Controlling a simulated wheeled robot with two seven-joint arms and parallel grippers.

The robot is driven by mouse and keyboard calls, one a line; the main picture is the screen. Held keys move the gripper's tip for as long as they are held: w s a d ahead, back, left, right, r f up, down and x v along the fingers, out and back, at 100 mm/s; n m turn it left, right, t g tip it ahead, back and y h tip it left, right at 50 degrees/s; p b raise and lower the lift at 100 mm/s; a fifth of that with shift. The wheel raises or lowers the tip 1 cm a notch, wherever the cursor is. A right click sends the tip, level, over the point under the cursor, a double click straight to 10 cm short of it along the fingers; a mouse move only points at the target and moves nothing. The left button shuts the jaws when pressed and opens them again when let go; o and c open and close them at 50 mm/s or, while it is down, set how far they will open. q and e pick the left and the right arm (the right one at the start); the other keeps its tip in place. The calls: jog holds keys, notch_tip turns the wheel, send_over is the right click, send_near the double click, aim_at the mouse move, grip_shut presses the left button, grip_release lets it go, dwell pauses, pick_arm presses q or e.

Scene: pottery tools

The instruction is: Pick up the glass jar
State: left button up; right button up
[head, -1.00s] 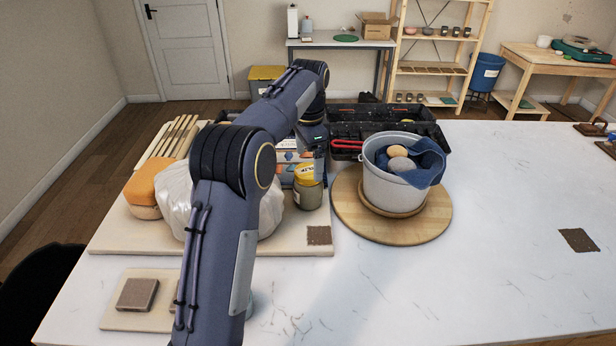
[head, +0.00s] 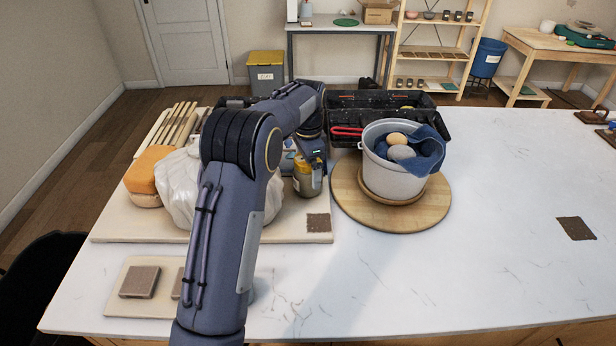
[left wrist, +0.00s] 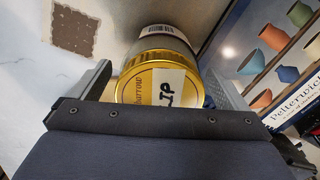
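The glass jar (head: 307,184) has a yellow lid and stands on the pale board, left of the grey bucket. In the left wrist view the jar's gold lid (left wrist: 138,84) carries a white label with black letters, partly cut off from view by my gripper body. My left gripper (head: 312,166) is over the jar from above. In the wrist view its two fingers stand on either side of the jar, open, with a small gap seen at the left finger; contact at the right finger is unclear. My right gripper is not in view.
A white plastic bag (head: 176,188) and an orange sponge (head: 150,165) lie left of the jar. A grey bucket (head: 392,182) with a blue cloth stands on a round wooden board (head: 433,212) to the right. A picture box (left wrist: 262,50) is close beside the jar. The right tabletop is mostly clear.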

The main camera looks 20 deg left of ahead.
pick_arm(q)
jog(key=c, duration=1.4)
jog(key=shift+r, duration=0.15)
jog(key=shift+c, duration=0.7)
